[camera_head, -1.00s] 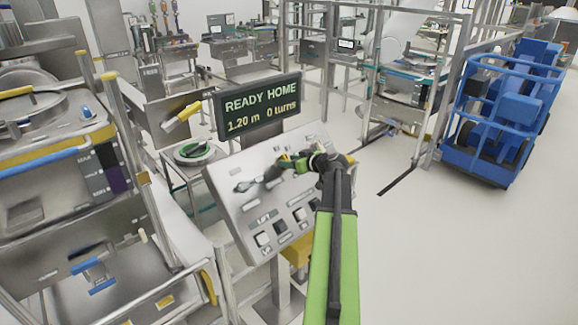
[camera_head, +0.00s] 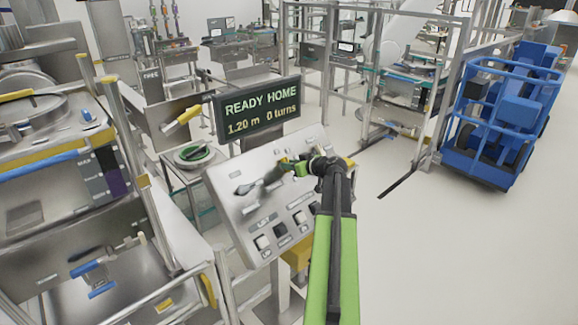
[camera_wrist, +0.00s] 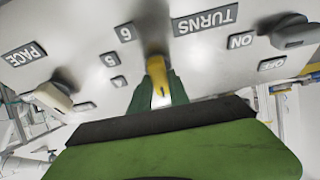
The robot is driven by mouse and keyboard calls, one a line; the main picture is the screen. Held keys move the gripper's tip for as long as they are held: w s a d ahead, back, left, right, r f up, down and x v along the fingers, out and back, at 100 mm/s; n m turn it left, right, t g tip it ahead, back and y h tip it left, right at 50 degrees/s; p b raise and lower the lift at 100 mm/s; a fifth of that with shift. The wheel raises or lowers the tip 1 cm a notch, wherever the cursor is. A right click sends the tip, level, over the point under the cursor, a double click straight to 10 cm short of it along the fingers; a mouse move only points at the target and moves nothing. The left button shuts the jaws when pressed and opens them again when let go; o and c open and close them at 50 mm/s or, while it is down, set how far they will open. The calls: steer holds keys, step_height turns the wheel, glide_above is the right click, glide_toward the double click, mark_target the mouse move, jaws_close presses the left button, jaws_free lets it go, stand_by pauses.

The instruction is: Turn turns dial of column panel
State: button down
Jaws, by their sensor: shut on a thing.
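The turns dial (camera_wrist: 157,72) shows in the wrist view as a yellow handle below the upside-down TURNS label (camera_wrist: 205,19). My gripper (camera_wrist: 158,97) is shut on the dial, with its green fingers on both sides of the handle. Small plates numbered 6 and 5, and a third one, lie to the dial's left. In the head view, my gripper (camera_head: 288,167) reaches the upper part of the tilted column panel (camera_head: 240,208) and hides the dial. The screen (camera_head: 258,109) above reads READY HOME, 1.20 m, 0 turns.
A cream knob (camera_wrist: 54,98) by the PACE label and a grey switch (camera_wrist: 295,36) by ON and OFF flank the dial. Button rows fill the lower panel. A blue cart (camera_head: 505,115) stands right on open floor. Steel machines crowd the left.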

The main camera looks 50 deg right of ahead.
steer(key=shift+a+m, duration=0.1)
steer(key=shift+m, duration=0.2)
steer(key=m+h, duration=0.1)
steer(key=m, duration=0.2)
steer(key=shift+r, duration=0.1)
steer(key=m+g+h+p, duration=0.1)
steer(key=m, duration=0.3)
steer(key=m+g+h+p, duration=0.1)
steer(key=m, duration=0.3)
steer(key=shift+r+p, duration=0.1)
steer(key=shift+p, duration=0.2)
steer(key=m+g+p, duration=0.1)
steer(key=m, duration=0.3)
steer(key=shift+p, duration=0.3)
steer(key=m+g+p, duration=0.1)
steer(key=m+p, duration=0.1)
steer(key=m, duration=0.3)
steer(key=shift+m, duration=0.3)
steer(key=shift+m+g+p, duration=0.7)
steer(key=shift+m+p, duration=0.25)
steer(key=shift+m, duration=0.85)
steer(key=shift+f, duration=0.2)
